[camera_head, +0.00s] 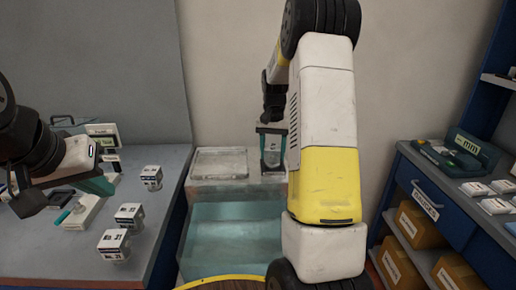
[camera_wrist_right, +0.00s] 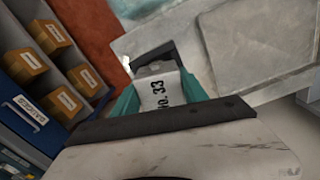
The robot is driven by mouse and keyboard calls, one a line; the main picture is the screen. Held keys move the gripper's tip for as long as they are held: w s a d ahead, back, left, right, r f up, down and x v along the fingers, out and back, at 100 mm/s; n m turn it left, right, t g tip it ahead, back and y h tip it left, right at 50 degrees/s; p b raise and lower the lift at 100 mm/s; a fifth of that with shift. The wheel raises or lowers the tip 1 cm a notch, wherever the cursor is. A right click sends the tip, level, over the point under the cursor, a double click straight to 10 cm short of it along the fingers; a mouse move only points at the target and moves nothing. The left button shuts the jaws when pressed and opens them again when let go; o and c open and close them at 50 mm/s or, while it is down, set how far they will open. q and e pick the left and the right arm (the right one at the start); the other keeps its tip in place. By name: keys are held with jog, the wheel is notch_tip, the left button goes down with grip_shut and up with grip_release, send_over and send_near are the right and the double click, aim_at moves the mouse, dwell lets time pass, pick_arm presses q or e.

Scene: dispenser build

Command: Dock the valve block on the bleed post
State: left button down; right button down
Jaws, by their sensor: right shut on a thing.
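My right gripper (camera_head: 271,150) is shut on a small pale block at the back of the pale ledge, right of centre in the head view. In the right wrist view the gripper (camera_wrist_right: 160,90) has its teal fingers on either side of the block (camera_wrist_right: 160,92), whose white label reads "No. 33". I cannot tell whether the block touches the ledge. No bleed post can be made out; the block and the gripper may hide it. My left gripper (camera_head: 65,200) is over the left table, its fingers apart, with nothing clearly held.
A clear flat slab (camera_head: 219,163) lies on the ledge, left of the right gripper. Below is a teal glassy tank (camera_head: 235,230). Several white labelled cubes (camera_head: 130,215) stand on the left table (camera_head: 60,255). A blue shelf unit (camera_head: 455,215) with cardboard boxes is at right.

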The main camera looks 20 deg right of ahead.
aim_at(273, 147)
jog(key=shift+f, duration=0.25)
jog(key=c, duration=0.9)
grip_release()
jog(key=shift+r, duration=5.45)
